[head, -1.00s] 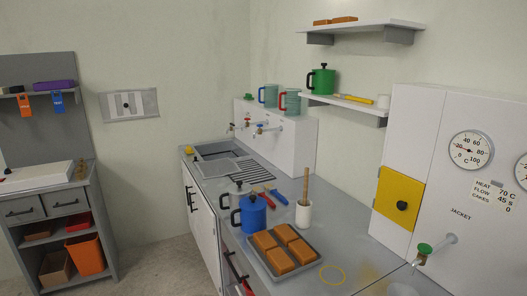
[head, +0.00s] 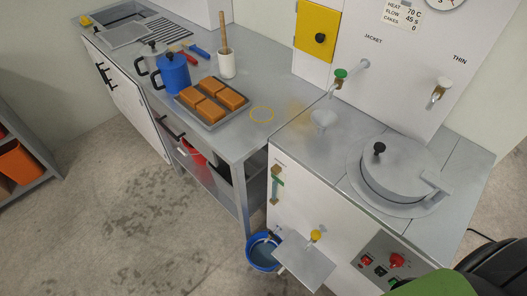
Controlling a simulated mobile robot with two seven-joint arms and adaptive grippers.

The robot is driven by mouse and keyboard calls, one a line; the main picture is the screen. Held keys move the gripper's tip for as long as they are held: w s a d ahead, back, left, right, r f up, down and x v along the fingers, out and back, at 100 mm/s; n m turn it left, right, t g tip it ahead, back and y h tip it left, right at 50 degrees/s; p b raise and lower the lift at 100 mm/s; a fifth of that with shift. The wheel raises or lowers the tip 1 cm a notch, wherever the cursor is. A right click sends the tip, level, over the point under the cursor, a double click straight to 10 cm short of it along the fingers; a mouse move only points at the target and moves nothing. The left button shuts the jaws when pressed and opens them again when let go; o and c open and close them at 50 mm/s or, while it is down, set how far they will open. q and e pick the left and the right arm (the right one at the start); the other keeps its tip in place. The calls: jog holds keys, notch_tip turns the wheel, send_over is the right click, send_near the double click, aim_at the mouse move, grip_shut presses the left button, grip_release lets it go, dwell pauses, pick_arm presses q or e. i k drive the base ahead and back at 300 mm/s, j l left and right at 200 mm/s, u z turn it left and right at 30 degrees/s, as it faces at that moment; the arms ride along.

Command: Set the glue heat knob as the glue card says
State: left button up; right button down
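A grey control panel (head: 376,251) on the front of the machine's cabinet carries a larger red knob (head: 397,260) on the right and a smaller red control (head: 367,260) on the left. Markings around them are too small to read, so I cannot tell the knob's setting. A round dial (head: 438,3) above the card is cut off by the top edge. Neither of my grippers is in view.
A lidded round pot (head: 400,178) is set in the machine's top. A metal plate (head: 305,262) juts out below a yellow-handled tap (head: 315,236). A blue bucket (head: 262,252) stands beside it. Open floor (head: 150,215) lies in front of the counter.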

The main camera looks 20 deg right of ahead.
aim_at(396, 260)
jog(key=k+z, duration=0.1)
jog(key=z, duration=2)
